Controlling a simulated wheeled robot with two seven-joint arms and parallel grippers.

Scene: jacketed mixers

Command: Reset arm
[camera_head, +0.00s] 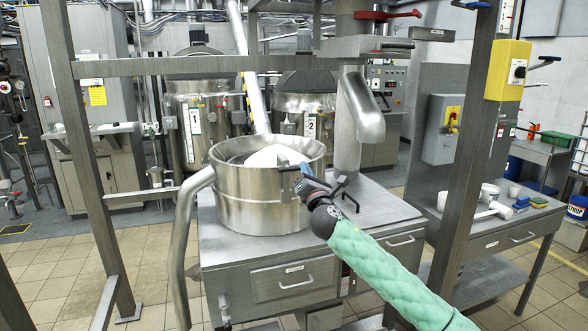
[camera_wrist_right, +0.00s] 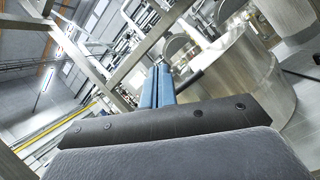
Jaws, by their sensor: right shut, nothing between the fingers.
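My right arm, in a green quilted sleeve, reaches in from the lower right in the head view. My right gripper (camera_head: 306,169) is at the right rim of a round steel vessel (camera_head: 262,207); I cannot tell whether it touches the rim. In the right wrist view its blue fingers (camera_wrist_right: 157,84) are together with nothing between them. The vessel holds a white heap (camera_head: 277,155). It also shows at the right of the wrist view (camera_wrist_right: 243,78). My left gripper is not in view.
The vessel stands on a steel cabinet (camera_head: 375,208) below a bent steel spout (camera_head: 362,115). Steel frame posts (camera_head: 84,150) rise at left and right. A side bench (camera_head: 500,220) holds a white scoop, containers and sponges. Mixers 1 (camera_head: 196,120) and 2 (camera_head: 310,120) stand behind.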

